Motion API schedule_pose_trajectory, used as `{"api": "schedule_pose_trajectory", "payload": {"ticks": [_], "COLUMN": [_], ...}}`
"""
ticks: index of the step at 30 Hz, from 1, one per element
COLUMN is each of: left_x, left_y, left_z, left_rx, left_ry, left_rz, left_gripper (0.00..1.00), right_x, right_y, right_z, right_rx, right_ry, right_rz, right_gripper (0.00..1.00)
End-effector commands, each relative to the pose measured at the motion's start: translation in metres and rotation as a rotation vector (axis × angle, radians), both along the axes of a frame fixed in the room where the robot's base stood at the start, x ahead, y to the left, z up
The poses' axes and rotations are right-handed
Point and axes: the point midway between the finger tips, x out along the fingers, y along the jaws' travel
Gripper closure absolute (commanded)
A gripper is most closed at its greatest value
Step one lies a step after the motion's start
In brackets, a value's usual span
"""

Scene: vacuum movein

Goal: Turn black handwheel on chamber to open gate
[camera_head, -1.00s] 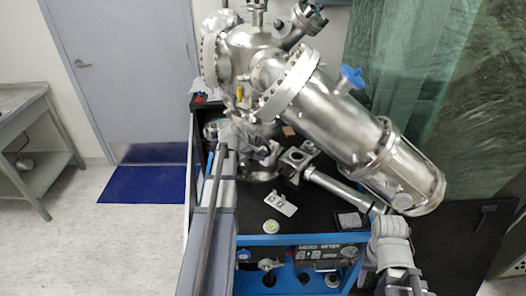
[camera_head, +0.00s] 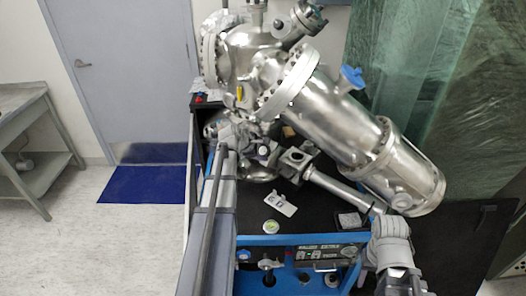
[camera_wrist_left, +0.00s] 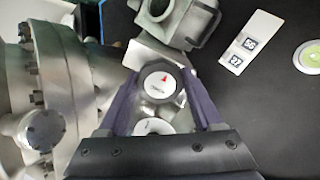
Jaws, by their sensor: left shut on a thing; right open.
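The black handwheel (camera_wrist_left: 161,84) has a white face with a red arrow and sits on a metal fitting of the steel chamber (camera_head: 262,60). In the left wrist view it lies between the two dark purple fingers of my left gripper (camera_wrist_left: 160,92), which is shut on it. In the head view the handwheel (camera_head: 263,151) is small, beside my left gripper (camera_head: 257,145) at the chamber's lower side. My right gripper (camera_head: 380,212) is at the lower right, away from the handwheel, near the end of a steel tube. Its fingers are hard to make out.
A large steel cylinder (camera_head: 345,120) slopes over the black tabletop (camera_head: 300,222). A white tag (camera_head: 281,204) and a round green-white disc (camera_head: 271,226) lie on it. A square steel fitting (camera_head: 295,160) is close to the handwheel's right. The tabletop's front middle is mostly clear.

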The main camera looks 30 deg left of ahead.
Motion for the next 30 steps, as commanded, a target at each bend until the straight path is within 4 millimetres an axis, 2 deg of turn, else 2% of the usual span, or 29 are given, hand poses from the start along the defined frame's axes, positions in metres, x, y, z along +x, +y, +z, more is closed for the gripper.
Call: {"api": "schedule_pose_trajectory", "payload": {"ticks": [10, 11, 18, 30], "left_x": [-0.0006, -0.0006, -0.0004, -0.0044], "left_y": [0.0, 0.0, 0.0, 0.0006], "left_z": [-0.0003, -0.0003, -0.0002, 0.0054], "left_rx": [0.0, 0.0, 0.0, -0.001], "left_ry": [0.001, 0.001, 0.001, 0.0], "left_rz": [0.001, 0.001, 0.0, 0.001], "left_gripper": [0.89, 0.31, 0.04, 0.04], "right_x": [0.0, 0.0, 0.0, 0.0], "right_y": [0.0, 0.0, 0.0, 0.0], "right_z": [-0.0001, -0.0001, -0.0001, 0.0054], "right_rx": [0.0, 0.0, 0.0, 0.0], "right_ry": [0.0, 0.0, 0.0, 0.0], "right_rz": [0.0, 0.0, 0.0, 0.0], "right_gripper": [0.5, 0.5, 0.5, 0.5]}}
